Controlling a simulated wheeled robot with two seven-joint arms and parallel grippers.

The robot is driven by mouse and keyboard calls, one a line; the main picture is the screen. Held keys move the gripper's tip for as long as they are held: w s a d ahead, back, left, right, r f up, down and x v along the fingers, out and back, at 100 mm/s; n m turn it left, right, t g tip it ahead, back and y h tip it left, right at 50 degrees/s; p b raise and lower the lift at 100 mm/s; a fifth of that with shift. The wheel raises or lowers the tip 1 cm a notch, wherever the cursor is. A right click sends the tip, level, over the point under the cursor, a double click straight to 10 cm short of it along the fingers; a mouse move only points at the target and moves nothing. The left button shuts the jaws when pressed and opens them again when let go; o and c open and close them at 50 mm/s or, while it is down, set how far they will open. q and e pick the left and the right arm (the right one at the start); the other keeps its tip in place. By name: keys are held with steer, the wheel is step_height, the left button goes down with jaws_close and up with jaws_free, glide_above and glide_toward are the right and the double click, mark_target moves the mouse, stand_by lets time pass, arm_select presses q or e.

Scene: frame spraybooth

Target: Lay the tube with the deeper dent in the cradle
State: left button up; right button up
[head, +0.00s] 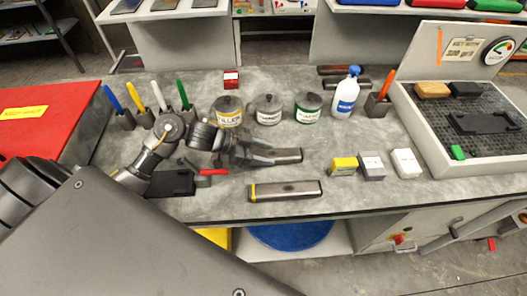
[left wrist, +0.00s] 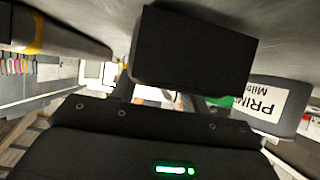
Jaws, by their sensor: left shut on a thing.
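The banded tube also shows in the left wrist view (left wrist: 65,38). A black cradle-like holder (head: 486,123) rests on the mesh bed at the right. My right gripper is not in view.
Several cans, including the filler can (head: 228,117), and a white bottle (head: 346,96) stand behind the tubes. Small boxes, including a yellow one (head: 343,166), stand to the right. The raised wall of the mesh tray (head: 424,150) borders the right side.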

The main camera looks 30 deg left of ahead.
arm_select(q)
steer(key=shift+f, duration=0.2)
steer(key=o, duration=1.1)
steer(key=shift+r, duration=0.1)
steer(key=shift+r, duration=0.2)
steer(key=shift+s+a, duration=0.2)
steer(key=shift+a, duration=0.1)
steer(key=b+v, duration=0.2)
steer(key=v, duration=0.8)
steer(key=shift+s+a+r, duration=0.1)
steer(key=shift+s, duration=0.1)
steer(key=shift+s+a+r, duration=0.2)
steer(key=shift+a+r, duration=0.05)
steer(key=shift+a, duration=0.05)
steer(key=shift+r, duration=0.15)
